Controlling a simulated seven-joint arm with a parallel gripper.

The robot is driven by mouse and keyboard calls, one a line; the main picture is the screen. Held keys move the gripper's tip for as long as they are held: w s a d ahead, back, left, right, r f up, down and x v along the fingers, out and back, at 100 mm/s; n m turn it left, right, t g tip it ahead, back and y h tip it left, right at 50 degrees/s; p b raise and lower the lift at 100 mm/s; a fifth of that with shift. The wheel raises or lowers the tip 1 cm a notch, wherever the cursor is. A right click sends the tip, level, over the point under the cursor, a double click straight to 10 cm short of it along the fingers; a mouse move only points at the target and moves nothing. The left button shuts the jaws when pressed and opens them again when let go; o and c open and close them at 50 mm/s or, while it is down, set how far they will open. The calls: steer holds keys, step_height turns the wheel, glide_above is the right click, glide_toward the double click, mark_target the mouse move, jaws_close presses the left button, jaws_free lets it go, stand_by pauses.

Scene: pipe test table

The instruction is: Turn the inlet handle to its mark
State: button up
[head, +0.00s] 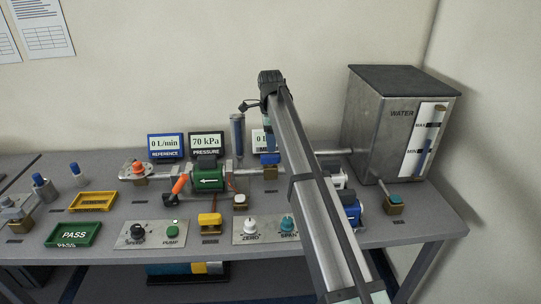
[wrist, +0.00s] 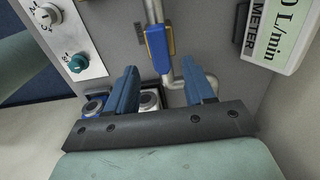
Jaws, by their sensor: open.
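A blue lever handle (wrist: 158,50) sits on a brass valve in the pipe run. In the head view this blue handle (head: 270,159) is just left of my arm, below the meter displays. No label reads clearly enough to tell whether it is the inlet handle, and I cannot make out its mark. My gripper (wrist: 160,66) is open, its two blue fingers spread and empty. In the wrist view the handle appears between and just beyond the fingertips; contact cannot be told. In the head view the fingers are not clearly visible.
Other handles are an orange one (head: 180,185), a yellow one (head: 209,220) and a teal one (head: 394,198). ZERO and SPAN knobs (head: 250,226) stand in front. A metal water tank (head: 372,130) stands at right. A meter box (wrist: 285,35) is close right of the fingers.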

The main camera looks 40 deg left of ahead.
mark_target(271, 156)
steer(key=shift+f, duration=3.05)
jaws_close()
